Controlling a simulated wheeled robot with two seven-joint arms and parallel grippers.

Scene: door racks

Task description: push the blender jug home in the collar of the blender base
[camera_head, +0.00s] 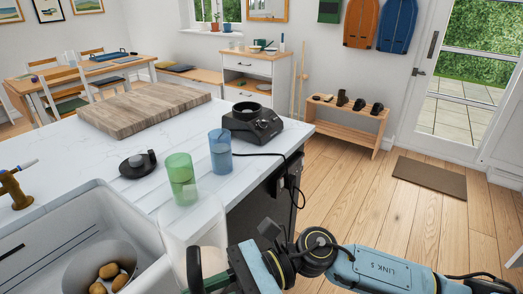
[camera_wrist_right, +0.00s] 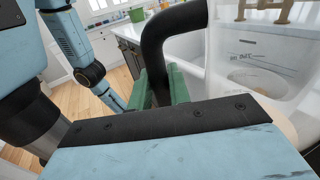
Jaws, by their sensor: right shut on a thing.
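The clear blender jug (camera_head: 195,228) is at the counter's front edge, beside the sink, with its black handle (camera_head: 194,268) toward the lower edge of the head view. My right gripper (camera_wrist_right: 160,88) has green fingers shut on that handle. The jug's clear wall with printed marks (camera_wrist_right: 246,55) shows in the right wrist view. Its underside is out of view, so I cannot tell its height above the counter. The black blender base (camera_head: 262,128) stands at the counter's far right edge, its round collar (camera_head: 246,108) open and empty, apart from the jug. My left gripper is not in view.
A green tumbler (camera_head: 180,180) and a blue tumbler (camera_head: 220,155) stand between jug and base. A black lid-like piece (camera_head: 137,164) lies left of them. A wooden board (camera_head: 145,108) lies behind. The sink (camera_head: 75,235) with a bowl of potatoes (camera_head: 107,271) is at left.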

